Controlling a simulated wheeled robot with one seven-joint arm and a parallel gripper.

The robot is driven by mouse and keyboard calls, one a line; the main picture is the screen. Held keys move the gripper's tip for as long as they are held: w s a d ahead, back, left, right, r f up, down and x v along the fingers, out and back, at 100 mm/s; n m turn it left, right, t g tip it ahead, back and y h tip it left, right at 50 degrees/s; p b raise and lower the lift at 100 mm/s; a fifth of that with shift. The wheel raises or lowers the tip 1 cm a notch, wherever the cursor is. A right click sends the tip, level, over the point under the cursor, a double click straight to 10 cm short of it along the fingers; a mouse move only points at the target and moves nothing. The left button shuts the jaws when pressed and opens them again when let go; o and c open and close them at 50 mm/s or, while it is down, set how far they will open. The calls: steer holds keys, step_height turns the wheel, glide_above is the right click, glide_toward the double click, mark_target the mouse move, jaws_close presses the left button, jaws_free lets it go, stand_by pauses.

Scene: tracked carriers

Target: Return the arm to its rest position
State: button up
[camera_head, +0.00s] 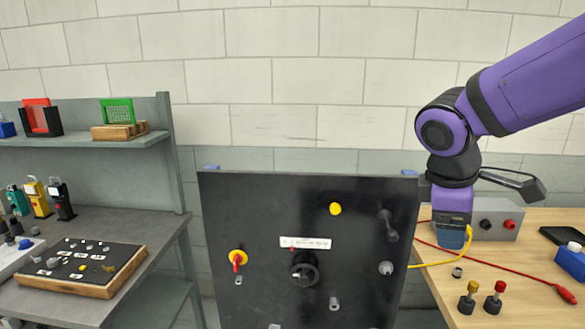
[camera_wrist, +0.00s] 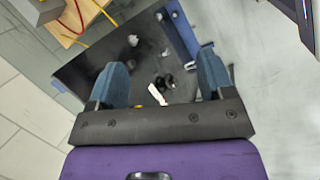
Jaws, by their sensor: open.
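My purple arm (camera_head: 520,85) reaches in from the upper right of the head view and bends down at its wrist. My gripper (camera_head: 452,240) points down just right of the black panel (camera_head: 265,215), in front of the grey box on the wooden table. In the wrist view my gripper (camera_wrist: 163,72) has its two blue fingers spread wide, with nothing between them. The black panel (camera_wrist: 85,72) shows beyond the fingers, with a white label and dark knobs in the gap. I cannot tell the exact distance from fingertips to panel.
The wooden table (camera_head: 500,255) at right holds a grey box (camera_head: 495,222), a red cable, a yellow cable and small plugs. The panel bears a yellow-red switch (camera_head: 238,259), a black knob (camera_head: 304,268) and a yellow button (camera_head: 335,209). A grey shelf bench (camera_head: 75,225) stands left.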

steer(key=s+d+r+m+t+y, duration=0.1)
steer(key=s+d+r+m, duration=0.1)
steer(key=s+m, duration=0.4)
steer(key=s+d+r+m+t+y, duration=0.2)
steer(key=s+r+m, duration=0.1)
steer(key=s+m, duration=0.3)
steer(key=shift+s+r, duration=0.15)
steer(key=shift+s, duration=0.35)
